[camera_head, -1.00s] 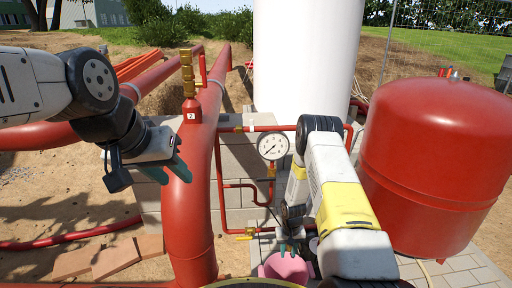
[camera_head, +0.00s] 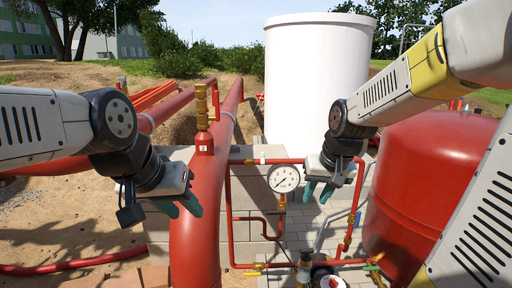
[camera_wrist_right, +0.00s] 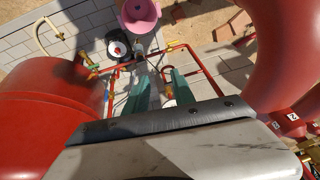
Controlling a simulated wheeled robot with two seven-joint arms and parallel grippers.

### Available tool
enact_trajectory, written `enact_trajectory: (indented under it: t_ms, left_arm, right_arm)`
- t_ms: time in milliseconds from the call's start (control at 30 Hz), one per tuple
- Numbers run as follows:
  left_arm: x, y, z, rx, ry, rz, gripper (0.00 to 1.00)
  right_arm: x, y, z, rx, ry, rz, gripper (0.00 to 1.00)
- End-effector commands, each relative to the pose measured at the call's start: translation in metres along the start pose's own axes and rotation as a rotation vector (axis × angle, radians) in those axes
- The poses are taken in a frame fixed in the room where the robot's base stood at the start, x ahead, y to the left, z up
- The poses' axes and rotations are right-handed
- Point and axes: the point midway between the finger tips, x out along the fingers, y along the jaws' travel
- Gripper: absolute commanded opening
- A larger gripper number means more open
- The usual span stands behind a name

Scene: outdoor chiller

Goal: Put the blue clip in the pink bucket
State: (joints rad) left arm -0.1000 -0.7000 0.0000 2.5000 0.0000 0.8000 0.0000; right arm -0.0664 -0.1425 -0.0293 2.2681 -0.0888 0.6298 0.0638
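My right gripper (camera_head: 317,192) is raised in front of the white tank, right of the pressure gauge. In the right wrist view its two teal fingers (camera_wrist_right: 164,92) are apart, with nothing seen held between them. The pink bucket (camera_wrist_right: 139,14) stands on the ground at the top of that view, well below and away from the fingers. I cannot see inside it clearly. I cannot make out the blue clip with certainty; a small blue piece (camera_head: 358,217) shows by a red pipe at right. My left gripper (camera_head: 180,206) hangs by the thick red pipe, fingers apart and empty.
A pressure gauge (camera_head: 283,178) and thin red pipes with valves stand between the thick red pipe (camera_head: 198,230) and the red tank (camera_head: 412,175). A black-and-white container (camera_wrist_right: 117,46) is beside the pink bucket. The white tank (camera_head: 312,80) rises behind.

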Motion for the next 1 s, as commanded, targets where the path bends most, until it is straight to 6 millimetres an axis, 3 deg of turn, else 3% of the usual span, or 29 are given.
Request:
enact_trajectory:
  t_ms: [33, 100, 200, 333, 567, 1000]
  left_arm:
    - [0.0, 0.0, 0.0, 0.0, 0.0, 0.0, 0.36]
    - [0.0, 0.0, 0.0, 0.0, 0.0, 0.0, 0.36]
    - [0.0, 0.0, 0.0, 0.0, 0.0, 0.0, 0.36]
    - [0.0, 0.0, 0.0, 0.0, 0.0, 0.0, 0.36]
    - [0.0, 0.0, 0.0, 0.0, 0.0, 0.0, 0.36]
    - [0.0, 0.0, 0.0, 0.0, 0.0, 0.0, 0.36]
  right_arm:
    - [-0.022, -0.004, 0.012, -0.004, 0.028, -0.01, 0.3]
    - [-0.045, -0.008, 0.029, -0.012, 0.056, -0.024, 0.3]
    - [-0.072, -0.014, 0.056, -0.022, 0.093, -0.042, 0.3]
    - [-0.094, -0.02, 0.085, -0.035, 0.128, -0.061, 0.3]
    - [-0.106, -0.024, 0.109, -0.046, 0.154, -0.076, 0.3]
    - [-0.107, -0.024, 0.109, -0.046, 0.155, -0.076, 0.3]
